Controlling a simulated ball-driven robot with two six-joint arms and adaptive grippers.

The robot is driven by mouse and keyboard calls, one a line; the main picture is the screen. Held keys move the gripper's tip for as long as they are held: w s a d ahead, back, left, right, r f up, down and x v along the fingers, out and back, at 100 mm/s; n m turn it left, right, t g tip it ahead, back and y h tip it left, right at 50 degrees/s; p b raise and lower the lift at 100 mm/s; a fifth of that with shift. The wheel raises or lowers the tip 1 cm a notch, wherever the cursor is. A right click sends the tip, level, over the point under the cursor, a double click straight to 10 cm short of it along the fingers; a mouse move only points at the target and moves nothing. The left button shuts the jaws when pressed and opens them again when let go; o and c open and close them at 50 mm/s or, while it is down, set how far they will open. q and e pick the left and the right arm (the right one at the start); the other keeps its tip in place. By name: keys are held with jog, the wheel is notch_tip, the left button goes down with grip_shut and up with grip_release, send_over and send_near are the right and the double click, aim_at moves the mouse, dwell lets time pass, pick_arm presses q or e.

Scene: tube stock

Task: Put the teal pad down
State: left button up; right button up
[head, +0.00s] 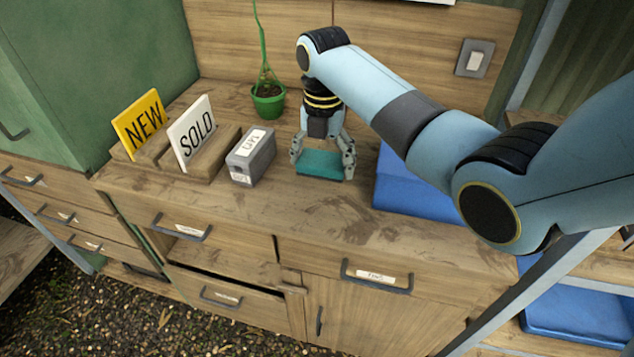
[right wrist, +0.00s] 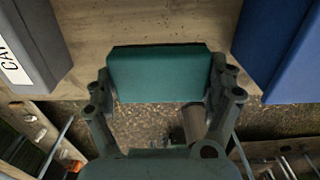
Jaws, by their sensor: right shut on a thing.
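The teal pad (head: 320,164) is a flat block at the middle of the wooden counter in the head view. My right gripper (head: 322,158) comes down over it from above, with a finger at each end of the pad, shut on it. In the right wrist view the teal pad (right wrist: 160,75) sits between the two fingers of my right gripper (right wrist: 162,90). The pad is at or very close to the counter top; I cannot tell whether it touches. My left gripper is not in view.
A grey labelled box (head: 251,157) stands left of the pad, and a blue bin (head: 410,185) stands right. A potted plant (head: 268,102) is behind. NEW (head: 141,120) and SOLD (head: 193,133) signs stand at left. The counter front (head: 290,215) is clear.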

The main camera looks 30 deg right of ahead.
aim_at(321, 192)
jog(key=shift+f, duration=1.1)
notch_tip(321, 192, down, 4)
jog(key=shift+w+f, duration=0.1)
jog(key=shift+f, duration=0.15)
jog(key=o, duration=1)
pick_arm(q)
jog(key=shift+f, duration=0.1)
